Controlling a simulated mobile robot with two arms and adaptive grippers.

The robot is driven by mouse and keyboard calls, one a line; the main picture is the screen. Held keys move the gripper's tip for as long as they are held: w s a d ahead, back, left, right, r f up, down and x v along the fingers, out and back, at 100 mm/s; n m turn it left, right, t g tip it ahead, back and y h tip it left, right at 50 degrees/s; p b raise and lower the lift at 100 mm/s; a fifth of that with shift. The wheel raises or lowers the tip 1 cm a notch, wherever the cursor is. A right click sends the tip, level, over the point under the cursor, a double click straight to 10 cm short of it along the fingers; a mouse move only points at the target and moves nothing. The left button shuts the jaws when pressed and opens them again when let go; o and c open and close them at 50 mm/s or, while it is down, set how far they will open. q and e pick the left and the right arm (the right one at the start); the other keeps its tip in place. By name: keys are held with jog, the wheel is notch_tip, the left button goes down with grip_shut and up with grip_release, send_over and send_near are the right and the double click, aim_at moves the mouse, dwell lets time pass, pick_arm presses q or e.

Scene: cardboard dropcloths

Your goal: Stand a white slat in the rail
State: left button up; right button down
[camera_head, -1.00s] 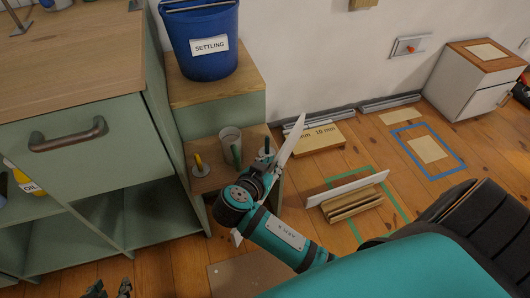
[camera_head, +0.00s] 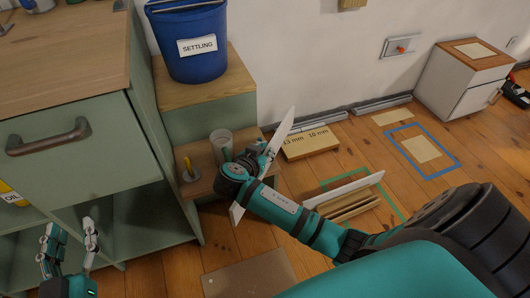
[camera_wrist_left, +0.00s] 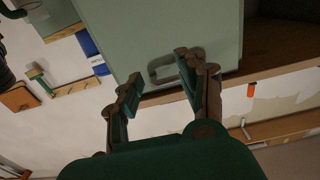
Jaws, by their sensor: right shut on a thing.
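A long white slat (camera_head: 281,130) is held slantwise by my right gripper (camera_head: 262,160), which is shut on it. Its upper end points up and right, and its lower end shows below the gripper. The wooden grooved rail (camera_head: 352,209) lies on the floor inside a green tape outline, right of the gripper. Another white slat (camera_head: 343,189) stands on edge along its far side; whether it sits in a groove I cannot tell. My left gripper (camera_head: 68,240) is open and empty at lower left, in front of the green cabinet; its spread fingers show in the left wrist view (camera_wrist_left: 158,88).
A low wooden shelf (camera_head: 200,187) with a cup (camera_head: 222,142) and a yellow-handled tool (camera_head: 187,168) is beside the right gripper. A blue bucket (camera_head: 190,68) stands above. A marked wooden block (camera_head: 312,147) and a blue-taped floor area (camera_head: 447,169) lie beyond.

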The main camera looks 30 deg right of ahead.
jog(key=c, duration=1.4)
grip_release()
jog(key=shift+o, duration=0.2)
